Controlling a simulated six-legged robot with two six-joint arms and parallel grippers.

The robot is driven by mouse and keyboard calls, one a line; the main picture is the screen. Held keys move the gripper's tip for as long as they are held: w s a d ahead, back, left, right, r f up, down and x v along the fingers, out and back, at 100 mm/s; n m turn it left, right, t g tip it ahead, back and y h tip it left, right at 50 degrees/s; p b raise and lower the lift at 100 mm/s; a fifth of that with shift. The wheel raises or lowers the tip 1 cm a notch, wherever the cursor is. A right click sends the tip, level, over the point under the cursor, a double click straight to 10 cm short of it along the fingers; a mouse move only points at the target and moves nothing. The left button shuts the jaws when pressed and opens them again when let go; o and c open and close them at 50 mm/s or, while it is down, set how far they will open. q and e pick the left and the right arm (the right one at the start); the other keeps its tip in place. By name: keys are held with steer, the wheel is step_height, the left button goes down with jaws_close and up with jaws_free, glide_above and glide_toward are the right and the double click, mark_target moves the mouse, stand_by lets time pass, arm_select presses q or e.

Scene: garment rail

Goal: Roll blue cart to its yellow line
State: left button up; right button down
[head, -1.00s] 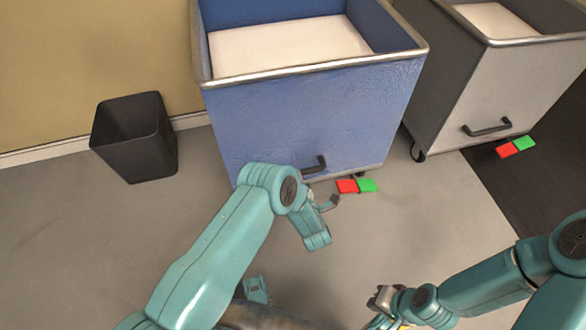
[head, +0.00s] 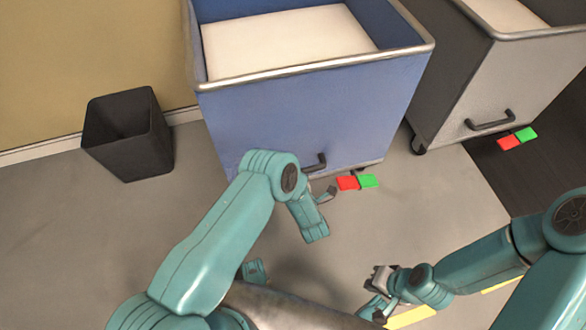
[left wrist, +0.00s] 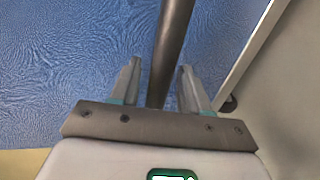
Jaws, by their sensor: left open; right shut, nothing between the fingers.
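The blue cart (head: 300,120) stands at the upper middle of the head view, with a dark handle (head: 316,164) low on its front. A yellow line shows in pieces on the floor at the lower right (head: 410,316), partly hidden by my right arm. My left gripper (head: 327,196) is at the handle. In the left wrist view, its open fingers (left wrist: 160,68) stand on either side of the dark handle bar (left wrist: 172,45), before the blue panel (left wrist: 70,70); contact cannot be told. My right gripper (head: 378,288) is shut and empty, above the floor near the line.
Red (head: 347,183) and green (head: 369,181) pedals sit below the blue cart's front. A grey cart (head: 490,85) stands to its right by a dark mat (head: 540,165). A black bin (head: 128,140) stands left by the wall. The floor before the blue cart is open.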

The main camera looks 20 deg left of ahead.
stand_by(0.3)
arm_select(q)
jaws_close()
